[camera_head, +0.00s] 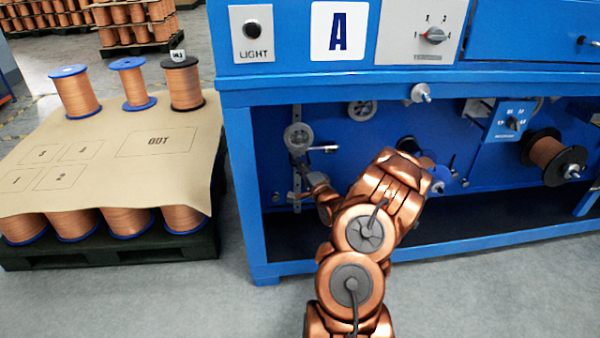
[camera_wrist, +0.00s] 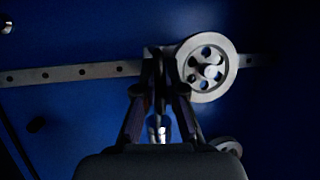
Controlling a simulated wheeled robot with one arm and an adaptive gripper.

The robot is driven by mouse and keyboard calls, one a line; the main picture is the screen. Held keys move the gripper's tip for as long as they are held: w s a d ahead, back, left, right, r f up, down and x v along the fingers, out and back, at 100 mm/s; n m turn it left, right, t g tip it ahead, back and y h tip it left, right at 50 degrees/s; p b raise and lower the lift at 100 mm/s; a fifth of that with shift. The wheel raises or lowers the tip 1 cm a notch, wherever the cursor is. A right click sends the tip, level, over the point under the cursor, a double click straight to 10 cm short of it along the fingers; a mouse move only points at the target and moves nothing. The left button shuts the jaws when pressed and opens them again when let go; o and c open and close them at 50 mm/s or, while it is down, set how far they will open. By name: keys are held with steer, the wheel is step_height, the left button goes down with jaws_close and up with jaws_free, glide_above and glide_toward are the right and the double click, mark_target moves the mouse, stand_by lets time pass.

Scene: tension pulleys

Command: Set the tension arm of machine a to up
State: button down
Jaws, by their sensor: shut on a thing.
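Machine A is the blue machine (camera_head: 270,93) with the letter A sign (camera_head: 339,30). Its tension arm has a grey pulley wheel (camera_head: 298,136) near the top of an upright perforated rail (camera_head: 297,190). In the wrist view the spoked pulley (camera_wrist: 207,68) sits just right of my fingertips, and the rail (camera_wrist: 80,72) runs across the picture. My gripper (camera_head: 303,168) reaches into the open bay just below the pulley. In the wrist view my gripper (camera_wrist: 163,88) is shut on the tension arm beside the pulley. The gripped part is mostly hidden by the fingers.
A blue ledge (camera_head: 400,90) overhangs the bay. Another pulley (camera_head: 361,110) and a copper spool (camera_head: 552,158) are to the right. A pallet with a brown sheet (camera_head: 110,160) and spools stands left, with grey floor between and in front.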

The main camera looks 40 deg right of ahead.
step_height(320, 180, up, 9)
steer(key=p, duration=0.3)
steer(key=shift+w+a+p, duration=0.1)
steer(key=shift+a+p, duration=0.05)
steer(key=shift+p, duration=0.2)
steer(key=c, duration=1.2)
jaws_free()
steer(key=shift+c, duration=0.2)
steer(key=shift+f, duration=0.1)
steer(key=v, duration=1.2)
